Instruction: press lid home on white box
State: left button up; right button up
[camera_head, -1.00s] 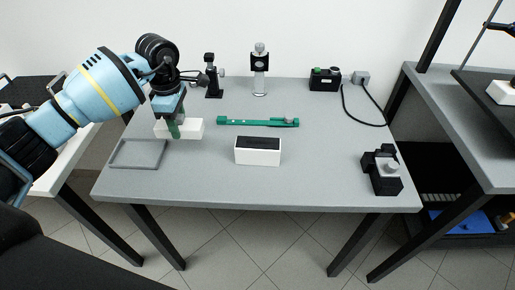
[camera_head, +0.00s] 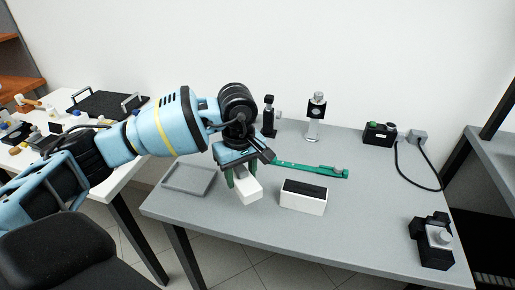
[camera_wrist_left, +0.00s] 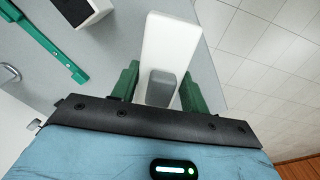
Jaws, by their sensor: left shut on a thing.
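The white box (camera_head: 303,203) stands on the grey table, its top showing a dark opening. A corner of it shows at the top of the left wrist view (camera_wrist_left: 95,10). My left gripper (camera_head: 242,178) is shut on the white lid (camera_head: 249,195), just left of the box and apart from it. In the left wrist view the lid (camera_wrist_left: 170,45) is a long white block with a grey knob (camera_wrist_left: 161,88) between the green fingers. The lid looks tilted in the head view. My right gripper is not in view.
An empty grey tray (camera_head: 190,178) lies left of the lid. A green bar tool (camera_head: 312,169) lies behind the box. Optic mounts (camera_head: 315,118) and a black device (camera_head: 380,133) stand at the back. A black mount (camera_head: 433,241) stands at front right. Table right of the box is clear.

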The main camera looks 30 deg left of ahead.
pick_arm(q)
jog(key=s+d+m, duration=0.3)
jog(key=s+m, duration=0.3)
jog(key=s+d+m, duration=0.3)
jog(key=s+m, duration=0.3)
jog(key=s, duration=0.1)
jog(key=shift+d+f, duration=0.35)
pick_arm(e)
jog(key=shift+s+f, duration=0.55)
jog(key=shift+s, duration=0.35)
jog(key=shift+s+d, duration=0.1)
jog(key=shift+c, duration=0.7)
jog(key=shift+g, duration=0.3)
